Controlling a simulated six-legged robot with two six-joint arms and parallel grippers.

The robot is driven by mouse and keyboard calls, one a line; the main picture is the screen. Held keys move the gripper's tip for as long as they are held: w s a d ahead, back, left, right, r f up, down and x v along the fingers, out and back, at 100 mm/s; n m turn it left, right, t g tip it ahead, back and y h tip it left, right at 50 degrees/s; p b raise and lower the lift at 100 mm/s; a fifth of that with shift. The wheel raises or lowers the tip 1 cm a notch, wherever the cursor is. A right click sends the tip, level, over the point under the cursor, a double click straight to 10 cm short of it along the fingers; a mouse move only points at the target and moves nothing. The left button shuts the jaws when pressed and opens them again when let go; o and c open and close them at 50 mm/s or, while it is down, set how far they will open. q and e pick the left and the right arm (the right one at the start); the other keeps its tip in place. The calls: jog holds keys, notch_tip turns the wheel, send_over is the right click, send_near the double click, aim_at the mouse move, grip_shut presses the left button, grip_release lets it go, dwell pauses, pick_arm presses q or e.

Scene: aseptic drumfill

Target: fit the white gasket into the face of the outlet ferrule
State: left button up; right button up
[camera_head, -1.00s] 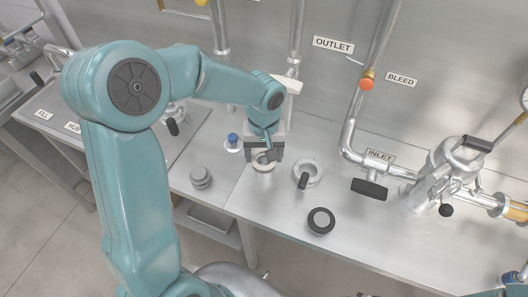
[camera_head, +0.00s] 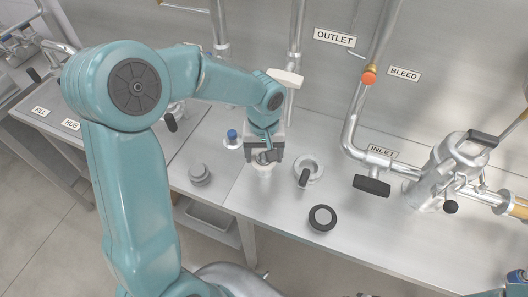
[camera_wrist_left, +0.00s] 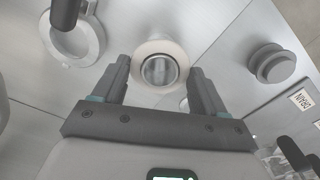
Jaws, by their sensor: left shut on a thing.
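The white gasket (camera_wrist_left: 139,66) shows in the left wrist view as a pale ring between my left fingertips (camera_wrist_left: 160,72), with a round metal part visible through its middle. My left gripper (camera_head: 265,157) points down over the bench in the head view and is shut on the gasket. A pale round piece (camera_head: 263,169) shows just under the fingers; I cannot tell if it touches the bench. The outlet pipe (camera_head: 297,40) comes down the wall beside the OUTLET label (camera_head: 335,38). My wrist is in front of its lower part, and I cannot make out the ferrule face. My right gripper is not seen.
A clamp with a black handle (camera_head: 304,178) lies right of my left gripper. A black-rimmed disc (camera_head: 322,218) lies nearer the front edge. A grey stepped cap (camera_head: 200,174) and a blue-topped item (camera_head: 232,136) stand to the left. The inlet valve (camera_head: 448,165) stands at right.

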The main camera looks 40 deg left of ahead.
pick_arm(q)
jog(key=o, duration=1.2)
notch_tip(320, 180, up, 16)
jog(key=shift+r, duration=0.2)
